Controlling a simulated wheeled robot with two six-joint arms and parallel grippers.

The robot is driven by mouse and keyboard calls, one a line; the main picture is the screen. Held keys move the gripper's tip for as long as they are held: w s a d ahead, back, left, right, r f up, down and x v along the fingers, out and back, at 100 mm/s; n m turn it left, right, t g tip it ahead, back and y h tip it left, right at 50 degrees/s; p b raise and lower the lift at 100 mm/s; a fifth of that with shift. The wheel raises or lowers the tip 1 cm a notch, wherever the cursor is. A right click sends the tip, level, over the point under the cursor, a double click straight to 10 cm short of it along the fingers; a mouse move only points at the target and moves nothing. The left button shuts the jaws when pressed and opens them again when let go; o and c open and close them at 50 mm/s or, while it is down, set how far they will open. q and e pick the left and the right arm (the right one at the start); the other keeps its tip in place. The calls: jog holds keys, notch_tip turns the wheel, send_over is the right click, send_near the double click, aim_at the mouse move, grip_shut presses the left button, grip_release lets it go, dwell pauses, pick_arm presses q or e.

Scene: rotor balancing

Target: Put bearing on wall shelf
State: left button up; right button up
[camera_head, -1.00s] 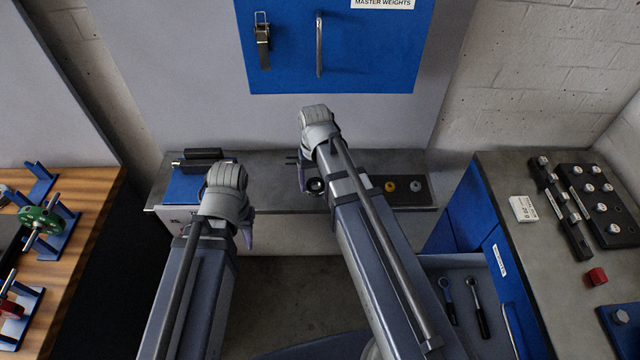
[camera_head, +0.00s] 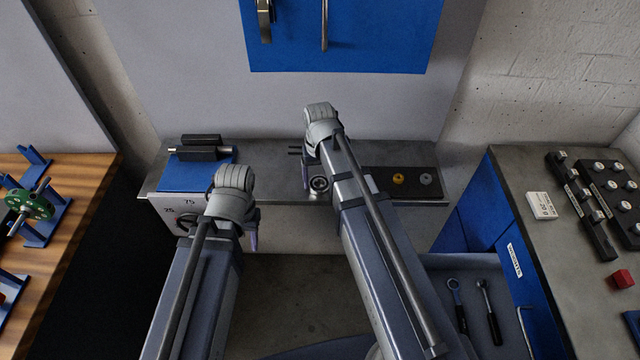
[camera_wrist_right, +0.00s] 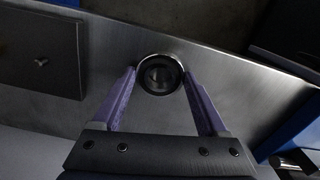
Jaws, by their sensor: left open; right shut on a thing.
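A dark round bearing with a bright metal rim (camera_head: 319,184) is gripped by my right gripper (camera_head: 309,182). In the right wrist view the bearing (camera_wrist_right: 160,74) sits between the two purple fingertips, which touch its sides. Below it is the grey metal shelf (camera_head: 270,158) along the wall; it also fills much of the right wrist view (camera_wrist_right: 235,85). The bearing is over the shelf's front part; I cannot tell whether it touches the surface. My left gripper (camera_head: 247,238) is open and empty in front of the shelf, its fingers partly hidden by its wrist.
A blue pad with a black fixture (camera_head: 200,148) occupies the shelf's left end. A dark plate (camera_head: 420,190) with a brass and a grey piece lies at its right. A workbench (camera_head: 510,190) is at right, a wooden table (camera_head: 85,185) at left.

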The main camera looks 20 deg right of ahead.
jog(key=shift+f, duration=0.15)
jog(key=o, duration=1.5)
notch_tip(320, 180, up, 8)
jog(key=p, duration=0.8)
jog(key=s+a+n, duration=0.1)
jog(key=s+a, duration=0.2)
jog(key=s, duration=0.1)
jog(key=s+a+n, duration=0.2)
jog(key=s+a, duration=0.2)
jog(key=s, duration=0.1)
jog(key=s+a+n+h, duration=0.1)
jog(key=s+a+n, duration=0.1)
jog(key=s, duration=0.3)
jog(key=shift+s+a, duration=0.15)
jog(key=shift+a, duration=0.55)
